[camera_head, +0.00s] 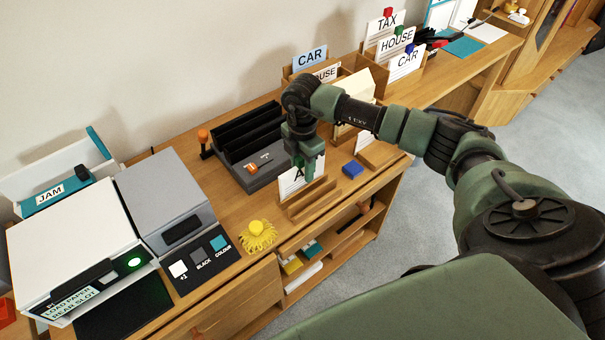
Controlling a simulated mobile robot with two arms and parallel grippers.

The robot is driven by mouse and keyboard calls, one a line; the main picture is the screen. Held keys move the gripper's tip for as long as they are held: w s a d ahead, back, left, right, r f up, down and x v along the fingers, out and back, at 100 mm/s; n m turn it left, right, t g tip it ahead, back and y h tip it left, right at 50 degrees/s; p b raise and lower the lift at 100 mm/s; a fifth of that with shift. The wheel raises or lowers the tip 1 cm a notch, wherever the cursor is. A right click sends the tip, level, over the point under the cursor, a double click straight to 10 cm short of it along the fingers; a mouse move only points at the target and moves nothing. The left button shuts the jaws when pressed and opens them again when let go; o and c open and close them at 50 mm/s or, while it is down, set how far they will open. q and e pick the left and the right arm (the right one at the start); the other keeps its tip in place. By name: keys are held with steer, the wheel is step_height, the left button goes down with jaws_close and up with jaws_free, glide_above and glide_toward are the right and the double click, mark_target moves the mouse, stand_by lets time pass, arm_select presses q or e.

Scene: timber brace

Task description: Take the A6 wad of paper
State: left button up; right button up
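A white card or paper (288,184) with a large black "A" stands upright at the back of a small slotted wooden holder (312,200) in the middle of the desk. The rest of its lettering is hidden behind my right gripper (309,172), so I cannot read whether it says A6. My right gripper points down right at this card, its green fingers overlapping it in the picture. I cannot tell whether the fingers touch the paper or are closed on it. My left gripper is out of view.
A white printer (75,240) and grey unit (165,195) stand at left. A black tray (245,135) is behind the gripper. Labelled card files (395,42) stand farther back. Open shelves (325,250) are below.

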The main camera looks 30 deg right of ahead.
steer(key=shift+f, duration=0.4)
jaws_close()
steer(key=shift+r, duration=0.1)
